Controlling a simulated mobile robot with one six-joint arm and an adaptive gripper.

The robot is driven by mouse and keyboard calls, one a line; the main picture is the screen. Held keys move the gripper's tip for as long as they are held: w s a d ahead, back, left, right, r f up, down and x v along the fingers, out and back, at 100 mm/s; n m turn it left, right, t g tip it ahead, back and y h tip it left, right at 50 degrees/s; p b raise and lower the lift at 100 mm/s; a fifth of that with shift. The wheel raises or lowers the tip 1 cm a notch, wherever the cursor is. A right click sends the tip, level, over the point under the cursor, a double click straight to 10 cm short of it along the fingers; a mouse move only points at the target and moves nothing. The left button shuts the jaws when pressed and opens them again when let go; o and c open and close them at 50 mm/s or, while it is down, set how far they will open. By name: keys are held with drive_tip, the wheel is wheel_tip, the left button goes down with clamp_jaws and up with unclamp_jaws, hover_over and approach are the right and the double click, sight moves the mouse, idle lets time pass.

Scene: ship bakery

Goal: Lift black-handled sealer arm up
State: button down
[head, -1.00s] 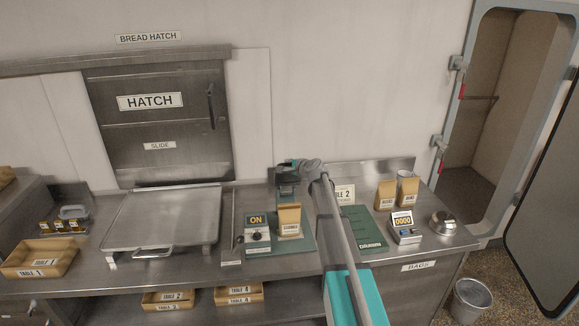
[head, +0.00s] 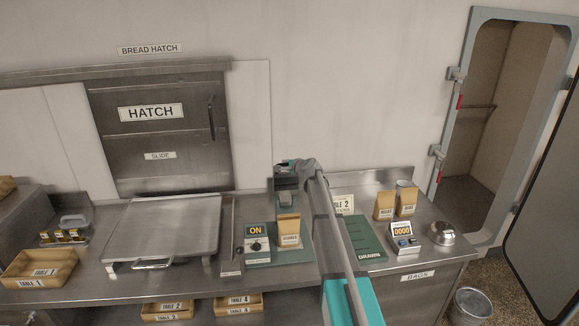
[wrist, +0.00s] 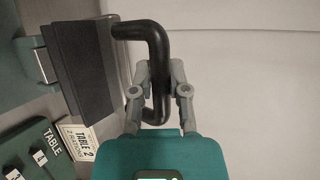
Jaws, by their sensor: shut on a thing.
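The sealer has a green base (head: 265,258) on the steel counter, with a control box (head: 256,240) reading ON. Its dark arm (head: 287,183) is raised above the base, behind a tan bag (head: 288,232) standing there. In the wrist view the arm is a wide dark bar (wrist: 78,65) with a black bent handle (wrist: 157,38). My gripper (wrist: 158,72) is shut on this handle, one finger on each side. In the head view my gripper (head: 290,168) is at the top of the sealer arm, and my own arm hides part of the area to its right.
A green board (head: 360,240) and a small 0000 display (head: 402,238) lie to the right. Two tan bags (head: 384,206) stand behind the display. The wall is close behind the sealer.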

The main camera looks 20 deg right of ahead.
drive_tip(key=c, duration=0.6)
unclamp_jaws()
